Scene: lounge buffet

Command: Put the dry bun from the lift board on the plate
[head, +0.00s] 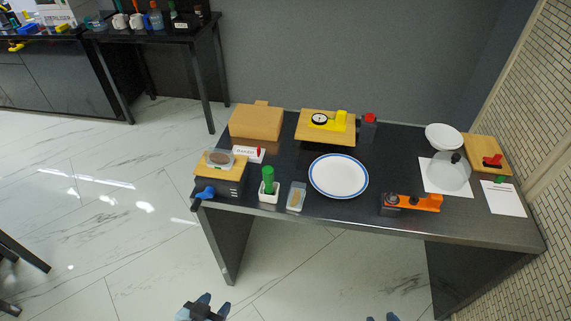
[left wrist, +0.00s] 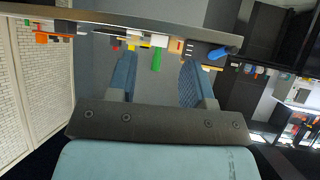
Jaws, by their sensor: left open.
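A brown bun (head: 217,158) lies under or in a clear cover on a wooden lift board (head: 210,175), at the table's left end. The board sits on a dark box with a blue crank (head: 204,193), which also shows in the left wrist view (left wrist: 217,53). The white plate (head: 338,186) with a blue rim is empty at mid-table. My left gripper (head: 205,303) is low in front of the table, apart from it. In the left wrist view (left wrist: 158,72) its blue fingers are spread with nothing between them. Only the tips of my right gripper (head: 382,318) show at the bottom edge.
Between board and plate stand a green-handled item (head: 268,182), a small clear container (head: 297,196) and a label card (head: 249,154). A wooden box (head: 256,122) stands behind. An orange tool (head: 411,202) is right of the plate. The floor before the table is clear.

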